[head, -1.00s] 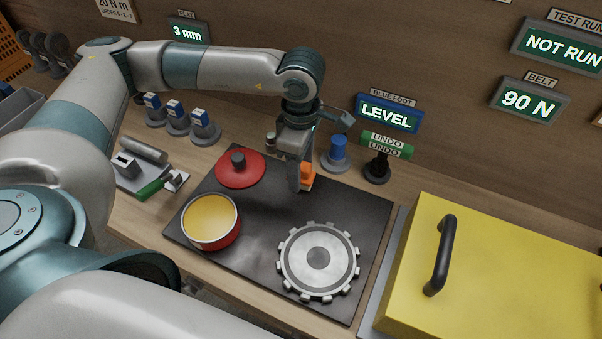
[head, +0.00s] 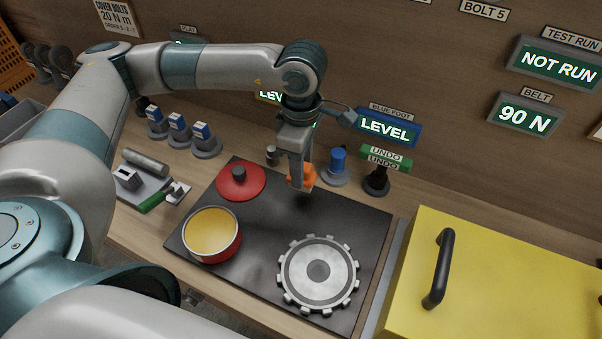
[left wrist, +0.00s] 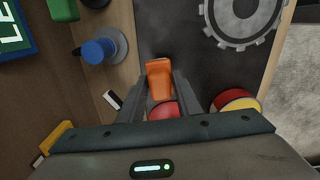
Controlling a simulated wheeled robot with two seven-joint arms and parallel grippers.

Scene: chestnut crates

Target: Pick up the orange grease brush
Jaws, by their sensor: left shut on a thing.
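The orange grease brush (head: 304,178) is between the fingers of my left gripper (head: 301,176), over the back edge of the black mat (head: 285,212). In the left wrist view the brush (left wrist: 159,79) sits between the two dark fingertips of the left gripper (left wrist: 160,90), which is shut on it. The fingers partly hide the brush in the head view. Whether its lower end touches the mat is hard to tell. My right gripper is not in view.
On the mat are a red lid (head: 240,184), a red pot with yellow contents (head: 211,250) and a grey gear (head: 318,283). A blue foot (head: 337,163) stands close right of the gripper, and a black post (head: 376,181) beyond it. A yellow cover (head: 500,280) stands at right.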

